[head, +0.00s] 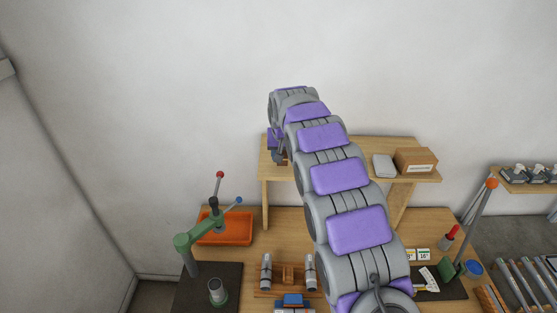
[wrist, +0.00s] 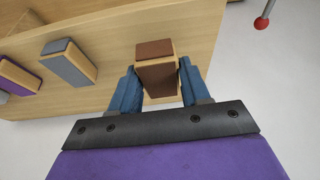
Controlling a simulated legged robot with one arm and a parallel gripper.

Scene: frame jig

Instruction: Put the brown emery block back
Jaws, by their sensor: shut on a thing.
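The brown emery block (wrist: 157,71) has a brown face and pale wooden sides. My gripper (wrist: 158,66) is shut on it, one blue finger on each side, in the wrist view. The block is at the edge of the wooden shelf (wrist: 110,70); I cannot tell whether it touches the shelf. A grey-faced block (wrist: 68,63) and a purple-faced block (wrist: 17,77) sit on the shelf to the left. In the head view, my arm reaches to the left end of the raised shelf (head: 345,155); the held block is not clearly visible there.
A grey pad and a cardboard box (head: 415,160) sit on the shelf's right part. Below on the bench stand a green press (head: 188,245), an orange tray (head: 235,233) and a wooden jig (head: 287,278). A red lever knob (wrist: 261,22) shows right of the block.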

